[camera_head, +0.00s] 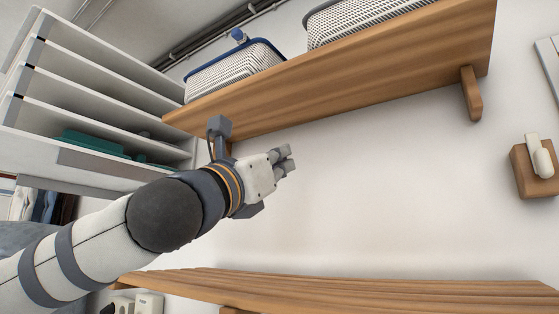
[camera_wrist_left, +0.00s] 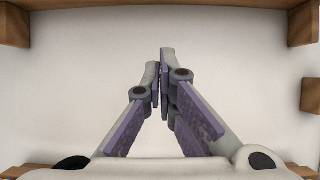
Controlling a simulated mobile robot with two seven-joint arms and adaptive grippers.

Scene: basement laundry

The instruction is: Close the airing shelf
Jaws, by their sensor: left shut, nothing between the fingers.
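A slatted wooden shelf (camera_head: 400,287), which looks like the airing shelf, juts out level along the bottom of the head view. Its near part is cut off by the frame. My left gripper (camera_head: 286,159) is shut and empty in front of the bare white wall, above the slatted shelf and below an upper wooden shelf (camera_head: 350,77). In the left wrist view my shut left gripper (camera_wrist_left: 163,90) points at the blank wall, with wood at the corners. It touches neither shelf as far as I can see. My right gripper is out of view.
Two white baskets (camera_head: 232,70) stand on the upper shelf, which has a wooden bracket (camera_head: 471,94). A white rack of shelves (camera_head: 95,95) with green items stands at the left. A wooden block with a white piece (camera_head: 524,172) is on the wall at right. The wall between is clear.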

